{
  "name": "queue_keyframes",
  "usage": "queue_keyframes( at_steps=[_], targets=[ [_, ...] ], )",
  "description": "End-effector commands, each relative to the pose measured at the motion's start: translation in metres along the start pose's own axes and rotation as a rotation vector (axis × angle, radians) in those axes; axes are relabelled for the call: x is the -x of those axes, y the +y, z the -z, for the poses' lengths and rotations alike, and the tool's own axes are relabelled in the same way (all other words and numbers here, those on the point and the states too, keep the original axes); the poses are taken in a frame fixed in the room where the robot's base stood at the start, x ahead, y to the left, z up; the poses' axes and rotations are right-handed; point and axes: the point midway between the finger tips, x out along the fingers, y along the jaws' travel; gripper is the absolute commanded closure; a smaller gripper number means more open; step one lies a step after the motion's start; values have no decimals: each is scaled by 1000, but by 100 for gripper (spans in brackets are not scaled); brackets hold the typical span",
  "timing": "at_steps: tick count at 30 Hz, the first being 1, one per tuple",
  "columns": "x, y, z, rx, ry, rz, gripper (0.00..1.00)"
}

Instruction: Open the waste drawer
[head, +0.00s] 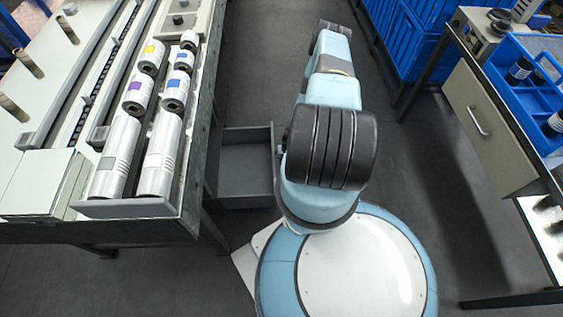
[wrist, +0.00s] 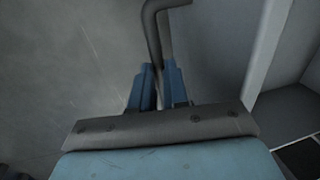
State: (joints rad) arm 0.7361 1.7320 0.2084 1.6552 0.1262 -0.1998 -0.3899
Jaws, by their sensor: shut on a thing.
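The waste drawer (head: 245,190) is a dark grey open-topped box. In the head view it stands out from under the left machine bench, and its inside looks empty. My arm hides part of its right side. In the wrist view my gripper (wrist: 158,88) has its two blue fingers shut on the drawer's dark bent bar handle (wrist: 152,30). The drawer's front panel (wrist: 220,50) is just right of the handle, and part of its inside shows at far right. The gripper is hidden in the head view.
The left bench (head: 190,160) carries film rolls (head: 160,155) above the drawer. At right stand a cabinet with a handled drawer (head: 487,130), a blue tote (head: 530,85) and blue crates (head: 415,35). The grey floor between is clear around my base.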

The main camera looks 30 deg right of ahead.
Motion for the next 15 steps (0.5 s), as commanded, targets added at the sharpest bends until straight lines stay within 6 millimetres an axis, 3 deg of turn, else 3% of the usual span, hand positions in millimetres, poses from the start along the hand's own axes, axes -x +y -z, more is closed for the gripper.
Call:
queue_keyframes(
  at_steps=[8,9,15],
  targets=[
    [0,1,-2,-2,-5,0,100],
    [0,1,-2,-2,-4,0,82],
    [0,1,-1,-2,-2,0,62]
  ],
)
